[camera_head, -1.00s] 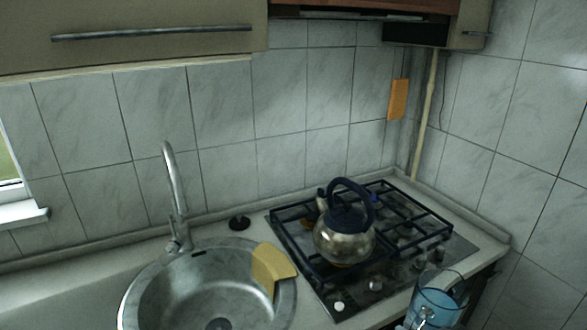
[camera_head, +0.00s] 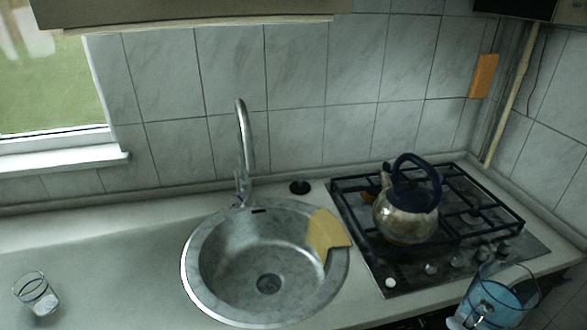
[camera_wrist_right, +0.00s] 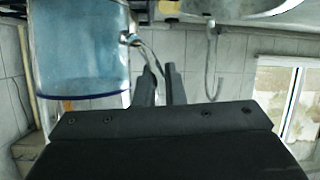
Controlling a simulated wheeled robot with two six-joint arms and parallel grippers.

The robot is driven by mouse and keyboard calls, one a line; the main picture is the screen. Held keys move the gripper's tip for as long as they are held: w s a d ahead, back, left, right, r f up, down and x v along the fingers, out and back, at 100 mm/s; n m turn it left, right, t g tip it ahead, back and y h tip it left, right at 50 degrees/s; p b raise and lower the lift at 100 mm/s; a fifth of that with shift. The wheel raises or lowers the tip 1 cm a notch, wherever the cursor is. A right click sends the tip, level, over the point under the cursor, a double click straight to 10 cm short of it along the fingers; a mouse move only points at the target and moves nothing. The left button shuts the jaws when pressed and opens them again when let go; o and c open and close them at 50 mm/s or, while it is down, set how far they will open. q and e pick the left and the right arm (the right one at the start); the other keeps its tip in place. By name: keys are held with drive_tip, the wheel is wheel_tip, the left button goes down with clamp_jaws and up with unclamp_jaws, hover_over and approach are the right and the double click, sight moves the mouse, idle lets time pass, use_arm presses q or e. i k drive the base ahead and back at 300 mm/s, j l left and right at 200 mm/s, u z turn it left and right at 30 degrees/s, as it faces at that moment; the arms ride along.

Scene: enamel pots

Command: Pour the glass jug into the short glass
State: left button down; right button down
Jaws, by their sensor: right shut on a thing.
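The glass jug (camera_head: 503,300) holds light blue liquid and is at the lower right of the head view, in front of the stove and cut slightly by the bottom edge. My right gripper (camera_wrist_right: 160,82) is shut on its handle; in the wrist view the jug (camera_wrist_right: 80,50) fills the upper left, with the picture upside down. The jug looks about upright. The short glass (camera_head: 37,293) stands on the counter at the far left of the head view, well away from the jug. It is clear, with a pale bottom. My left gripper is not in view.
A round sink (camera_head: 230,275) with a tall faucet (camera_head: 245,150) lies between jug and glass. A yellow cloth-like piece (camera_head: 325,232) hangs on its rim. A kettle (camera_head: 405,215) stands on the gas stove (camera_head: 460,255). The counter (camera_head: 120,270) around the glass is clear.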

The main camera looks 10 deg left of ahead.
sight(32, 289)
drive_tip(key=u, duration=2.15)
drive_tip(key=j+u, duration=0.1)
drive_tip(key=j, duration=1.95)
drive_tip(key=i+l+z, duration=0.1)
drive_tip(key=l, duration=0.15)
